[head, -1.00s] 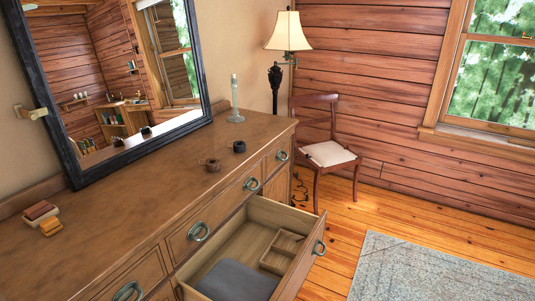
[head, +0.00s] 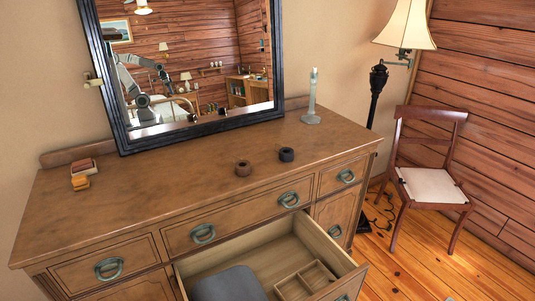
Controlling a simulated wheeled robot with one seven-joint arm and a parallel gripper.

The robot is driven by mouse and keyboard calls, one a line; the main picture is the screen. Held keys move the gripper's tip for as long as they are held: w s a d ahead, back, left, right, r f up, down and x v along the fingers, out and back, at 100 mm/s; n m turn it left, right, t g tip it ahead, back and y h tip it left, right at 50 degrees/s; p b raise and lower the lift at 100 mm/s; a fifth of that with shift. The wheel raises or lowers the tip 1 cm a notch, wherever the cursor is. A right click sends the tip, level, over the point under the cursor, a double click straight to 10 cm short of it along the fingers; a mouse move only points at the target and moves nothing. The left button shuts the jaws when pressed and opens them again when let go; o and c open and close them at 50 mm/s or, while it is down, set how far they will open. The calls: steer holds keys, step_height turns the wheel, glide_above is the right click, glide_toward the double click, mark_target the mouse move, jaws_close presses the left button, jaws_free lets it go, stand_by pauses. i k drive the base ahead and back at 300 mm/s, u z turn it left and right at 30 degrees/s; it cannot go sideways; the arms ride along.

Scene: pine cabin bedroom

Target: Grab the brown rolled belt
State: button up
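The brown rolled belt (head: 243,168) lies on top of the wooden dresser (head: 150,195), a little right of the middle and toward the front edge. A dark, near-black roll (head: 286,154) of similar size lies just to its right, apart from it. My gripper is not directly in view. A grey robot arm shows in the mirror, but its gripper is too small there to read.
An upper drawer (head: 345,268) stands open below the belt, with a grey folded cloth (head: 228,284) and a divided wooden tray (head: 305,280) inside. A framed mirror (head: 190,65) stands at the back. A candle (head: 312,95), small stacked items (head: 82,172), a lamp (head: 405,25) and a chair (head: 432,180) are around.

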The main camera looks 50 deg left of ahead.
mark_target(242, 168)
steer(key=u, duration=0.8)
steer(key=i, duration=0.85)
steer(key=u, duration=0.95)
